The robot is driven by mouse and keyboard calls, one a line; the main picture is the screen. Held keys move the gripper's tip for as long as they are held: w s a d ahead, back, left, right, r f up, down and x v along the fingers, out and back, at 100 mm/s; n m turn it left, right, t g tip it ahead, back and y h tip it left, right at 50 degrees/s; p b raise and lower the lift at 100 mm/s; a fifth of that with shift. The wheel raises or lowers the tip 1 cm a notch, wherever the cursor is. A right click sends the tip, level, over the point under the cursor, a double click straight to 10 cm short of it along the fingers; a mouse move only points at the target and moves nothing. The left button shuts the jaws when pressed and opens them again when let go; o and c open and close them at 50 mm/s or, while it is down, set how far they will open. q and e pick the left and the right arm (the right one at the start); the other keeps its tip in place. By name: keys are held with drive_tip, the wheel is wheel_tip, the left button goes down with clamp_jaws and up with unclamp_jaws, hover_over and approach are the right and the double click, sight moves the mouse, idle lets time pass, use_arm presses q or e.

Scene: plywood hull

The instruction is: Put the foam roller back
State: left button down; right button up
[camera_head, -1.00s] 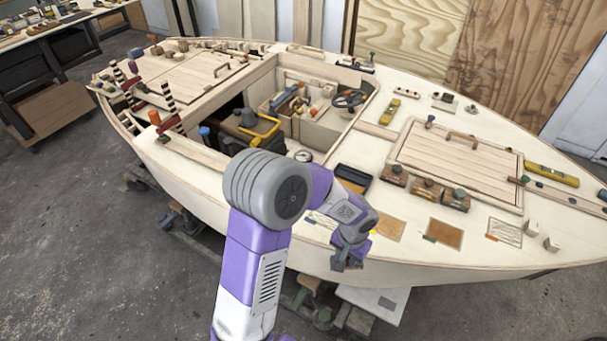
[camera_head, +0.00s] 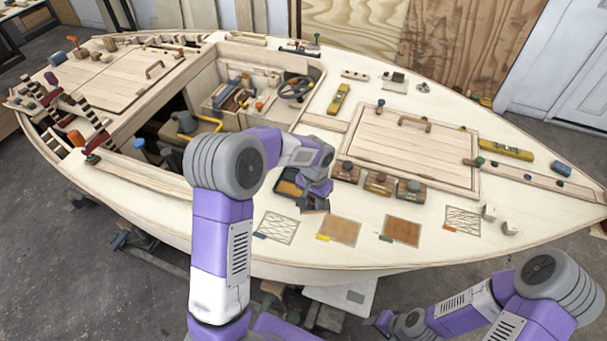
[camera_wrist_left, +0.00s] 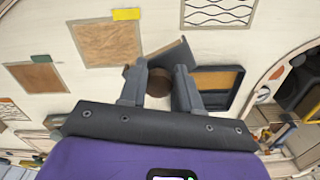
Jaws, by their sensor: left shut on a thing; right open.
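My left gripper (camera_head: 316,206) is over the near side of the deck, beside a dark tray (camera_head: 289,187) with an orange-brown inside. It is shut on a small brown, rounded thing (camera_wrist_left: 158,86), which I take to be the foam roller; the fingers hide much of it. In the left wrist view the tray (camera_wrist_left: 218,82) is just right of the fingers, and a dark grey slab (camera_wrist_left: 165,60) shows beyond them. I cannot tell whether the held thing touches the deck. My right gripper (camera_head: 384,321) is open, low in front of the hull.
Several brown blocks with dark knobs (camera_head: 378,183) stand right of the left gripper. Flat brown sheets (camera_head: 345,231) and patterned sheets (camera_head: 279,227) lie along the near deck. A hatch with a handle (camera_head: 415,150) is behind. The open cockpit is at the left.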

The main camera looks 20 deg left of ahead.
use_arm(q)
drive_tip(key=w+a+r+m+p, duration=0.3)
drive_tip(key=w+a+r+m, duration=0.25)
drive_tip(key=w+a, duration=0.65)
drive_tip(key=f, duration=0.3)
drive_tip(key=w+f, duration=0.1)
drive_tip(key=f, duration=0.2)
drive_tip(key=d+f+b, duration=0.1)
drive_tip(key=f, duration=0.2)
drive_tip(key=shift+w+f, duration=0.1)
drive_tip(key=shift+w, duration=0.1)
drive_tip(key=shift+f, duration=0.15)
drive_tip(key=c, duration=0.8)
unclamp_jaws()
